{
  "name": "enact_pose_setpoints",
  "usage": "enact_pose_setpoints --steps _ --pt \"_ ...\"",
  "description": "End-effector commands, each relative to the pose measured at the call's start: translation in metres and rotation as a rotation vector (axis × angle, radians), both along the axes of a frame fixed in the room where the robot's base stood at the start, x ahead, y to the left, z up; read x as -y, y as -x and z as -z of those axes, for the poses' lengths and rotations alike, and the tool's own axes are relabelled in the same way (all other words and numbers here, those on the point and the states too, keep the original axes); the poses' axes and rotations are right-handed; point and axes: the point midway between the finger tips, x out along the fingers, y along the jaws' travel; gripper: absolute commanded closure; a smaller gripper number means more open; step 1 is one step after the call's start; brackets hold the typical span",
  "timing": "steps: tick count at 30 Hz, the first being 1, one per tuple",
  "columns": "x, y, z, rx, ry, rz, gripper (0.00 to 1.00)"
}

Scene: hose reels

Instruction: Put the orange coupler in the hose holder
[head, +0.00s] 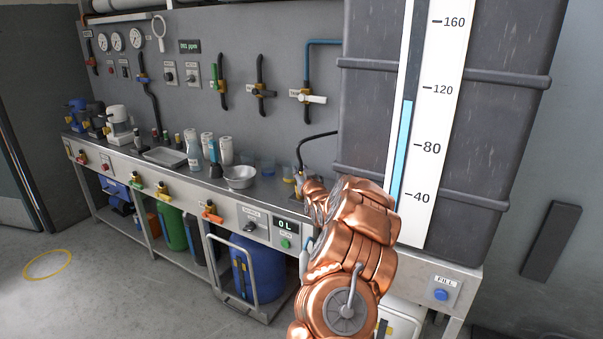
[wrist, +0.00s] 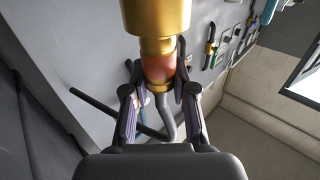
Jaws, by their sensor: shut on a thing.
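In the wrist view my gripper (wrist: 159,88) is shut on the orange coupler (wrist: 158,68), an orange-red band below a wide brass cylinder. A grey hose runs down from it between the fingers. In the head view my copper arm hides the gripper and most of what it holds. Several hoses with fittings hang on the grey wall, one with a white and yellow fitting (head: 307,97). I cannot tell which mount is the hose holder.
A long steel bench (head: 180,178) carries bottles, a steel bowl (head: 239,177) and a coffee machine. Coloured valves, one orange (head: 211,212), line its front. A blue barrel (head: 262,274) stands below. A large dark tank (head: 370,120) rises behind my arm. The floor at left is clear.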

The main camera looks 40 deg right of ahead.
Motion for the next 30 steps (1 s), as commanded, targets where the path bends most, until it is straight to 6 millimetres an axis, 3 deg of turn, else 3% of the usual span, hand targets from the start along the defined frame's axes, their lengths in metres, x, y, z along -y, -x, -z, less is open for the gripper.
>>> enact_pose_setpoints --steps 5,6,13,27,30 --pt "0.0000 0.0001 0.0045 0.000 0.000 0.000 1.00" --pt "0.0000 0.0000 0.0041 0.000 0.000 0.000 0.72" --pt "-0.0001 0.0000 0.0037 0.000 0.000 0.000 0.48" --pt "0.0000 0.0006 0.0021 -0.001 -0.002 0.001 0.48" --pt "-0.0042 0.0097 0.0045 0.000 -0.004 0.001 0.48"
